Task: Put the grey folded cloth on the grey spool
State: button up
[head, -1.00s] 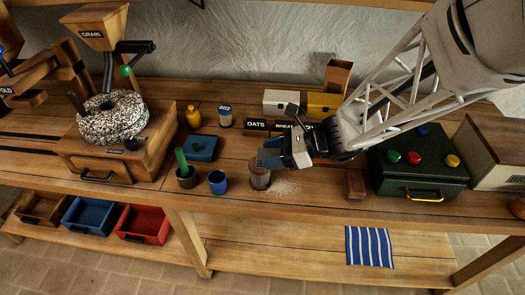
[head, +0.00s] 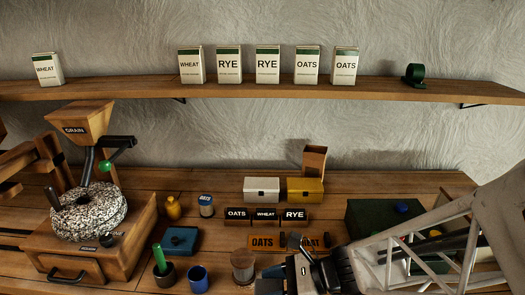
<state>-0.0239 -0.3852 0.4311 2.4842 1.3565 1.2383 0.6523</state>
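I cannot make out a grey folded cloth or a grey spool in the head view. A dark green spool-shaped roll (head: 414,74) stands at the right of the wall shelf. My gripper (head: 270,284) is at the bottom edge of the picture, low over the bench. It is just right of a greyish brown cylinder (head: 243,265). The gripper is seen from behind and partly cut off, so its finger gap and any held thing are hidden.
The wall shelf (head: 140,92) bears several labelled packets (head: 229,65). The bench holds a grain mill (head: 88,212), a blue cup (head: 198,279), a flat teal block (head: 180,240), a white box (head: 262,190), a yellow box (head: 305,190) and a green case (head: 375,217) behind my arm.

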jog(key=shift+w, duration=0.1)
send_over(246, 257)
jog(key=shift+f, duration=0.75)
dwell(0.4)
jog(key=shift+f, duration=0.1)
jog(key=shift+f, duration=1.7)
jog(key=shift+f, duration=0.1)
jog(key=o, duration=0.9)
